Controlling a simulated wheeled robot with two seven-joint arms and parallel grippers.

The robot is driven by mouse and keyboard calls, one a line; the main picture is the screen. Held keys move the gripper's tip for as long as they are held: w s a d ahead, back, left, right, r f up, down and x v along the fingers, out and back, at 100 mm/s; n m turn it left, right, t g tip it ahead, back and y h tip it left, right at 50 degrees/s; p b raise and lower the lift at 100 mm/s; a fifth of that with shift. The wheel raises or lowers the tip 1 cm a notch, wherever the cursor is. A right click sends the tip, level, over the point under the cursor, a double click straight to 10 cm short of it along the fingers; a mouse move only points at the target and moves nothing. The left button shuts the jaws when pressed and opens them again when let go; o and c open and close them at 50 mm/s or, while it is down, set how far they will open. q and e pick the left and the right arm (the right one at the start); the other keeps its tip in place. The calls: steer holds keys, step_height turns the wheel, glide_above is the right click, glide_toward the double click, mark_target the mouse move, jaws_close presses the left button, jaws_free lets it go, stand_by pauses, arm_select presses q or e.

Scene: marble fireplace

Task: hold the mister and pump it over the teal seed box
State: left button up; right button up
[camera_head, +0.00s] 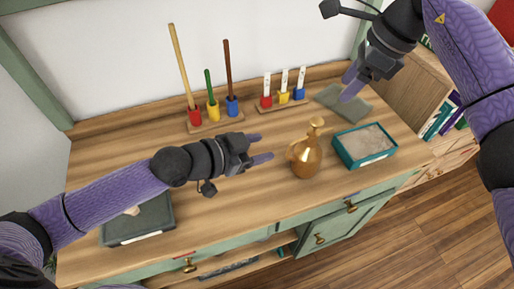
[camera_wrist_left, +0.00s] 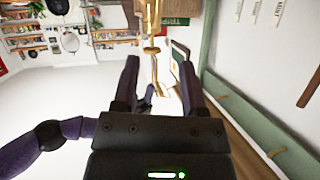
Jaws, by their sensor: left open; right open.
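The brass mister (camera_head: 305,158) stands upright on the wooden worktop, with a rounded body and narrow neck. The teal seed box (camera_head: 364,146), filled with pale brown material, sits just right of it. My left gripper (camera_head: 262,148) is open and empty, its fingers pointing right at the mister with a short gap between. In the left wrist view the gold mister (camera_wrist_left: 153,32) shows ahead, between the lines of the open fingers (camera_wrist_left: 160,76). My right gripper (camera_head: 350,85) is open and empty, above the worktop behind the seed box.
A grey-green cloth (camera_head: 343,103) lies behind the seed box. Racks with coloured holders and sticks (camera_head: 214,118) and with white labels (camera_head: 283,99) stand along the back. A dark tray (camera_head: 138,222) lies at the front left, partly under my left arm. A bookshelf (camera_head: 415,90) is at right.

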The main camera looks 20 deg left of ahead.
mark_target(291, 144)
arm_select(q)
steer(key=x, duration=1)
steer(key=shift+s+f, duration=0.25)
steer(key=shift+f, duration=0.1)
jaws_close()
stand_by(0.7)
arm_select(e)
jaws_close()
steer(key=shift+w, duration=0.1)
stand_by(1.5)
